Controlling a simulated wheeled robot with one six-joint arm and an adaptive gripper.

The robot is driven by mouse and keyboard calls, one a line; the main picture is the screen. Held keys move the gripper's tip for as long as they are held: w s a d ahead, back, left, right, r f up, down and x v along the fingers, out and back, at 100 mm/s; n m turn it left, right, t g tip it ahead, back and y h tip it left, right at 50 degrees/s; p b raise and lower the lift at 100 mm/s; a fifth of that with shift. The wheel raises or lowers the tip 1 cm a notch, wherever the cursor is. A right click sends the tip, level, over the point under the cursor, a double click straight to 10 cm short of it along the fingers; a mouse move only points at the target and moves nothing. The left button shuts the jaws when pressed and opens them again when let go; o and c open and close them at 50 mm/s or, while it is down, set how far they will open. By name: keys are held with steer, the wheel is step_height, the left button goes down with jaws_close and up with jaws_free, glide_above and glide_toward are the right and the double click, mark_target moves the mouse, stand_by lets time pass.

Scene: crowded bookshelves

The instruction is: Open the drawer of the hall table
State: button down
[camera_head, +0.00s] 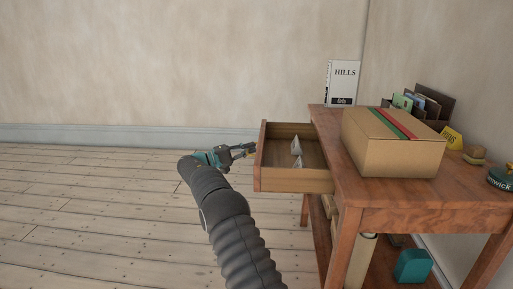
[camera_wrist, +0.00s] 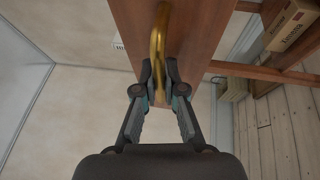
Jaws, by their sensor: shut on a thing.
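The hall table (camera_head: 447,219) is reddish-brown wood and stands at the right in the head view. Its drawer (camera_head: 295,180) is pulled well out to the left, and small pale folded things (camera_head: 297,147) lie inside. In the wrist view the drawer front (camera_wrist: 137,30) carries a curved brass handle (camera_wrist: 161,35). My gripper (camera_head: 247,149) is at the drawer's front face. In the wrist view my gripper (camera_wrist: 159,75) has its fingertips closed around the lower part of the handle.
A cardboard box (camera_head: 388,150) with red and green stripes stands on the tabletop. Behind it are a white book (camera_head: 343,82) and a card holder (camera_head: 430,105). A teal thing (camera_head: 413,266) sits on the lower shelf. The floor (camera_head: 100,215) left of the drawer is clear.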

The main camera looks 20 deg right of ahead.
steer(key=shift+w+a, duration=0.1)
steer(key=shift+a, duration=0.15)
steer(key=c, duration=1.2)
jaws_free()
steer(key=shift+c, duration=0.2)
steer(key=a+f, duration=0.2)
steer(key=a, duration=0.9)
steer(key=shift+w+a, duration=0.25)
steer(key=shift+a, duration=0.1)
